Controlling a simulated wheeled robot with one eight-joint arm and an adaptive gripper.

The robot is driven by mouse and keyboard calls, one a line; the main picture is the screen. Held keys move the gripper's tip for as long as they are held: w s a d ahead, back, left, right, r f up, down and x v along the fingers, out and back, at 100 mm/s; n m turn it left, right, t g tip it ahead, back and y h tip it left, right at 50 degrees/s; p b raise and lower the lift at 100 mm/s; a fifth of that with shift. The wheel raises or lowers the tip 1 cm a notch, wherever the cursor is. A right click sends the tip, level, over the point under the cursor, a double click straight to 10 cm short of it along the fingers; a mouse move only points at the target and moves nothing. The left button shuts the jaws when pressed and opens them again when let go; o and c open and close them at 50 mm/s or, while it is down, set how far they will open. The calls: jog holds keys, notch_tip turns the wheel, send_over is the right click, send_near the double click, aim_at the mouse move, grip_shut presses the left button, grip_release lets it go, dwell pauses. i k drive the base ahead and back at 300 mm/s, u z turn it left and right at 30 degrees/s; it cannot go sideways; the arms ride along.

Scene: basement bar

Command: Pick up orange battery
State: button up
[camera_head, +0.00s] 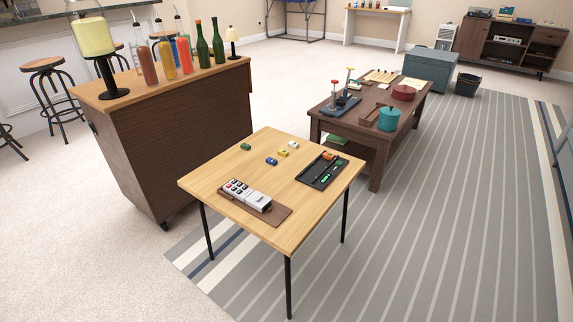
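A small orange battery (328,156) lies at the far end of a black tray (316,180) on the light wooden table (228,172). One or more green batteries (325,177) lie in the same tray, nearer the front. Loose on the table are a green battery (246,147), a blue one (271,161), a yellow one (283,153) and a white one (293,145). A white remote-like device (247,194) with dark and red buttons rests on a brown mat (277,215). My gripper is not in view.
A brown bar cabinet (175,150) with bottles and lamps stands behind left of the table. A dark coffee table (375,180) with a teal pot (389,118) and a red pot (403,92) stands behind right. The striped rug (450,230) at right is clear.

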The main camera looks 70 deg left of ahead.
aim_at(331, 156)
jog(key=u, duration=2.8)
jog(key=i, duration=0.95)
jog(key=z, duration=1)
